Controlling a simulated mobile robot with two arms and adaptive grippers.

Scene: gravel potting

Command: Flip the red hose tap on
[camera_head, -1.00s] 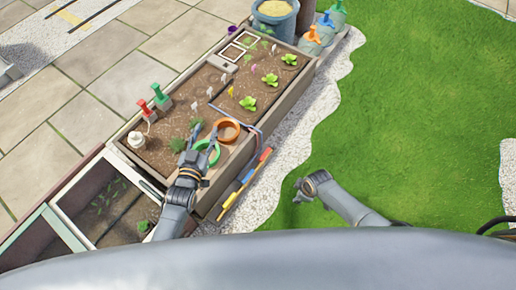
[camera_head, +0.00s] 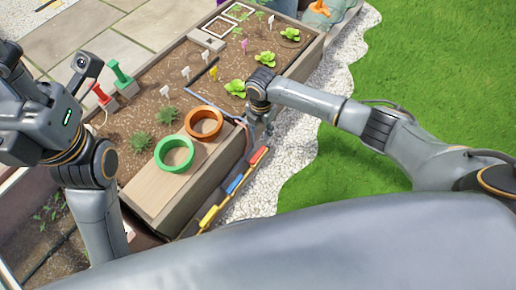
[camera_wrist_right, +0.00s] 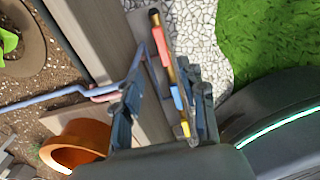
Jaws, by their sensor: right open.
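The red hose tap (camera_head: 101,94) stands at the left edge of the planter in the head view, beside a green tap (camera_head: 121,74). The red tap's handle shows, but my left arm's parts crowd close to it in the picture. My left wrist is large at the left edge of the head view, and its finger opening cannot be made out. My right gripper (camera_head: 262,128) points down at the planter's right edge, far from the red tap. In the right wrist view its fingers (camera_wrist_right: 163,108) are spread and empty, with coloured tools seen between them.
A green ring (camera_head: 174,168) and an orange ring (camera_head: 219,124) sit at the planter's near end. A blue-grey hose (camera_head: 207,105) crosses the soil. A rail of coloured tools (camera_head: 232,184) runs along the planter's side. Lettuces (camera_head: 235,89) and labels stand in the soil. Lawn (camera_head: 440,80) is open at right.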

